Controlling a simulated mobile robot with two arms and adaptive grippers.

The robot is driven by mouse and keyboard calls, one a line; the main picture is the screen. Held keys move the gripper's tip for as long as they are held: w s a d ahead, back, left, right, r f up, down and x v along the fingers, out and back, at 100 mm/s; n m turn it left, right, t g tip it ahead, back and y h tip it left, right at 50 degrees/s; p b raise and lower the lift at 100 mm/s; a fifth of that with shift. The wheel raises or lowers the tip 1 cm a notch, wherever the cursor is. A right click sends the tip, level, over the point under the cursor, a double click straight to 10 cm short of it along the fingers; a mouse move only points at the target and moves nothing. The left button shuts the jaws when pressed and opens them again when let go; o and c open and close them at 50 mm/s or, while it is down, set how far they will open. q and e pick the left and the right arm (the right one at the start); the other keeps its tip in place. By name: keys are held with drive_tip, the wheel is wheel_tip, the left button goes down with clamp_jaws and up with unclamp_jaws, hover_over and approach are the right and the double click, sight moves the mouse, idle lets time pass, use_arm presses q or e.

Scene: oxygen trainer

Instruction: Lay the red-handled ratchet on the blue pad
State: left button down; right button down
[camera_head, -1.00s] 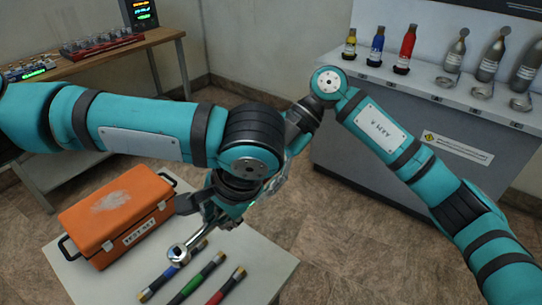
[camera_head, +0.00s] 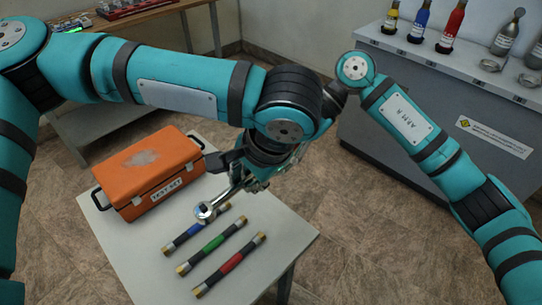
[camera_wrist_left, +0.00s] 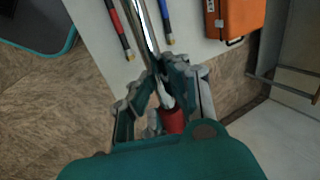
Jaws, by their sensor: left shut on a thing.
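My left gripper (camera_head: 252,182) is shut on the red-handled ratchet and holds it over the white table. The ratchet's round silver head (camera_head: 205,211) points toward the blue-banded bar (camera_head: 196,229) in the head view. In the left wrist view, the gripper (camera_wrist_left: 155,95) closes around the ratchet, with its red handle (camera_wrist_left: 173,121) between the fingers and its shiny shaft (camera_wrist_left: 147,28) running up the picture. I cannot make out a blue pad in any view.
The white table (camera_head: 130,255) bears an orange case (camera_head: 150,172), a green-banded bar (camera_head: 213,244) and a red-banded bar (camera_head: 231,264). A grey cabinet (camera_head: 400,140) with bottles stands at the back right. A wooden bench (camera_head: 140,22) is at the back left.

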use_arm(q)
drive_tip(key=c, duration=1.3)
unclamp_jaws()
drive_tip(key=shift+s, duration=0.1)
use_arm(e)
drive_tip(key=shift+r, duration=0.15)
